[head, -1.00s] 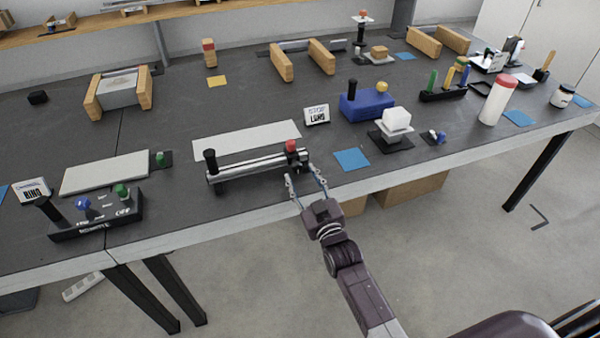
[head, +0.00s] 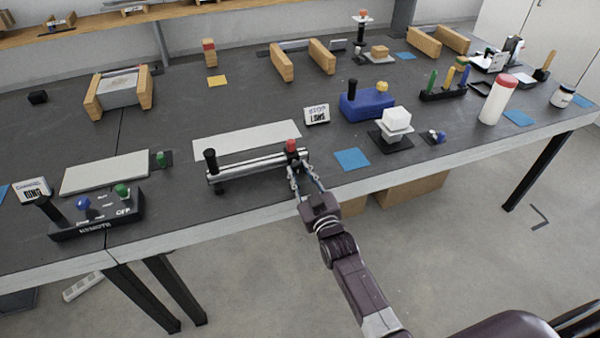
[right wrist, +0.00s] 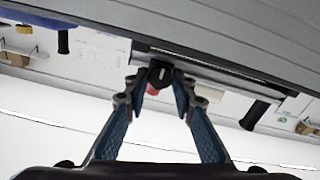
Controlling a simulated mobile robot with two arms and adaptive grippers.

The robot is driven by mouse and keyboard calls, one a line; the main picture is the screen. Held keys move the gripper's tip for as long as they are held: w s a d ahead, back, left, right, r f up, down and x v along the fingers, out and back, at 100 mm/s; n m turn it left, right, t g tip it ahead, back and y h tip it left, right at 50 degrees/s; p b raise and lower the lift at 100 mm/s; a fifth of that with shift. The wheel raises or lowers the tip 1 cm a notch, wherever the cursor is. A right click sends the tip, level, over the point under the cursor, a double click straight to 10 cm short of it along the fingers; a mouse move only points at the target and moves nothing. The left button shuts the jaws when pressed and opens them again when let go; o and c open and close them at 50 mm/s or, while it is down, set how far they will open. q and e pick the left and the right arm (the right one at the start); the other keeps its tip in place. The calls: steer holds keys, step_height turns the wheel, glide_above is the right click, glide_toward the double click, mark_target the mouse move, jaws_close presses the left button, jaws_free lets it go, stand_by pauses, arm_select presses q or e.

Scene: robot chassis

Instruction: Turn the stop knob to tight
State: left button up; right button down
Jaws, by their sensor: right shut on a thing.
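A silver rail (head: 250,167) lies near the table's front edge, with a black post (head: 210,160) at its left end. At its right end is a dark stop block with a red top (head: 291,146). My right gripper (head: 300,170) reaches it from the front. In the right wrist view its fingertips (right wrist: 160,85) close on the sides of a small black knob (right wrist: 160,71) with a pale mark on its face. The fingers hide most of the knob in the head view. What the mark points to cannot be read. My left gripper is not in view.
A white plate (head: 246,141) lies behind the rail. A small lettered sign (head: 316,115) stands behind and right of it. A blue square (head: 352,159) lies flat to the right. A black control box (head: 97,218) stands to the left.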

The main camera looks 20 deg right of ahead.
steer(key=shift+m, duration=0.3)
steer(key=m, duration=0.3)
steer(key=shift+p, duration=0.4)
steer(key=m, duration=0.9)
steer(key=shift+f+m, duration=0.1)
steer(key=shift+m, duration=0.2)
steer(key=shift+m+b, duration=0.6)
steer(key=shift+m, duration=1.6)
steer(key=c, duration=1.6)
jaws_free()
